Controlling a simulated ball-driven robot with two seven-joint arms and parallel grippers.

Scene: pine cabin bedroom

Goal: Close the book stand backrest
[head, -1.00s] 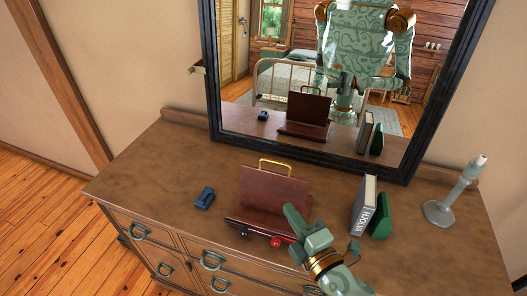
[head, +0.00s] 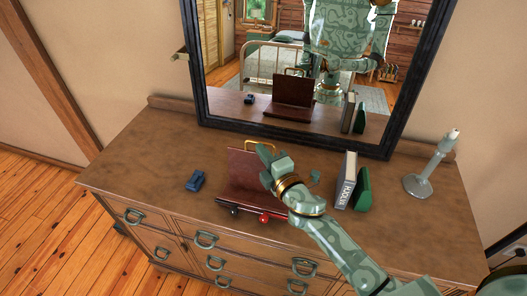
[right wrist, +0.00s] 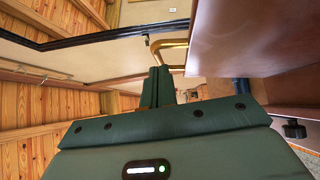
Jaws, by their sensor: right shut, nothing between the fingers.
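The book stand's dark red-brown backrest (head: 243,172) stands raised, leaning slightly back, on the dresser top in the head view. A brass handle (head: 250,143) is on its top edge. The stand's front ledge carries a red knob (head: 264,217) and a dark knob. My right gripper (head: 265,154) is shut and empty at the backrest's upper right, covering part of it and of the handle. In the right wrist view its fingers (right wrist: 157,86) point toward the brass handle (right wrist: 168,44), with the backrest (right wrist: 250,38) to their right. I cannot tell whether they touch. My left gripper is out of view.
A small dark blue object (head: 195,181) lies left of the stand. A grey book (head: 346,180) and a green bookend-like piece (head: 364,188) stand to the right, close to my right arm. A candlestick (head: 421,180) is farther right. A black-framed mirror (head: 290,133) rises behind.

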